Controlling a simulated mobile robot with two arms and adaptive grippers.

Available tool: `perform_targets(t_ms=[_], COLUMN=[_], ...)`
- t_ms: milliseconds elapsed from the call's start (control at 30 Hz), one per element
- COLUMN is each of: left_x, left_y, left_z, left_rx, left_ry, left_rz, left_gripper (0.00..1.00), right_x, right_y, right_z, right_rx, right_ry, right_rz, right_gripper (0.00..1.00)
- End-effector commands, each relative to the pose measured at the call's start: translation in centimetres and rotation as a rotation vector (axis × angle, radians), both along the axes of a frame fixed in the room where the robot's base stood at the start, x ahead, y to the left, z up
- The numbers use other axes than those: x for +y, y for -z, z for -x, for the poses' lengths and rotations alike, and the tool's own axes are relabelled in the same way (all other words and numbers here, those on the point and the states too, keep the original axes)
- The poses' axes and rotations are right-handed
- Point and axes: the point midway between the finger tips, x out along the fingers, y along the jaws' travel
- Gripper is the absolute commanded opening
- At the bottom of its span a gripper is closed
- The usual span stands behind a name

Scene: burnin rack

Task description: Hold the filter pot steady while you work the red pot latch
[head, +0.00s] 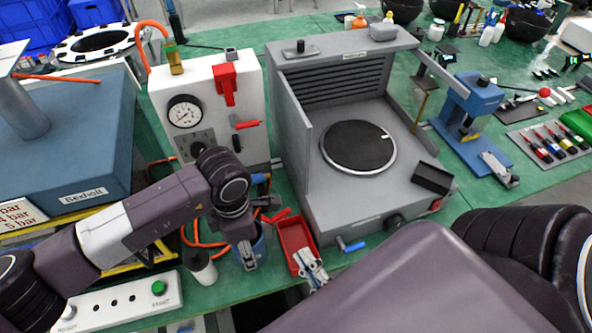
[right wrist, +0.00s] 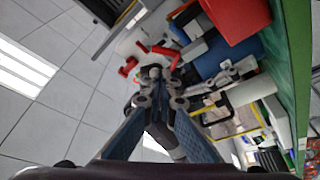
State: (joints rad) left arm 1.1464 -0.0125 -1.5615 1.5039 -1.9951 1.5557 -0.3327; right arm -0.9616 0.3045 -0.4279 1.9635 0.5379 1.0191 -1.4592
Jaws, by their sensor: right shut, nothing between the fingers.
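A blue pot (head: 259,246), which looks like the filter pot, stands at the table's front edge and is mostly hidden by my left gripper (head: 247,262). That gripper points down over it; I cannot tell whether its fingers touch or grip the pot. A red latch lever (head: 279,215) sticks out to the right of the pot's top. My right gripper (head: 311,268) is shut and empty at the front of the red bin, right of the pot. In the right wrist view its fingertips (right wrist: 157,74) are close to red lever parts (right wrist: 152,57); contact is unclear.
The red bin (head: 294,235) stands close beside the pot. Behind are a white gauge panel (head: 228,103) with orange hoses and a grey hotplate unit (head: 330,205). A dark bottle with a white body (head: 203,274) and a button box (head: 120,300) are at front left.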

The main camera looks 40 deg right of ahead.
Motion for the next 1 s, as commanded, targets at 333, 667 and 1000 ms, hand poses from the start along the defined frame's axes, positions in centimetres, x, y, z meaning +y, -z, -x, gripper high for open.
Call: perform_targets(t_ms=[333, 667, 1000], left_x=[0.03, 0.01, -0.04], left_y=[0.01, 0.02, -0.93], left_z=[-0.02, 0.01, -0.07], left_rx=[0.0, 0.0, -0.002], left_ry=[0.0, 0.0, 0.001], left_rz=[-0.001, -0.001, 0.002], left_gripper=[0.17, 0.72, 0.72], right_x=[0.15, 0.14, 0.14], right_y=[0.29, 0.28, 0.26], right_z=[1.31, 1.26, 1.25], right_rx=[-0.002, -0.002, -0.002], right_ry=[-0.001, -0.001, -0.001], right_rz=[-0.001, -0.001, -0.001], right_gripper=[0.0, 0.0, 0.0])
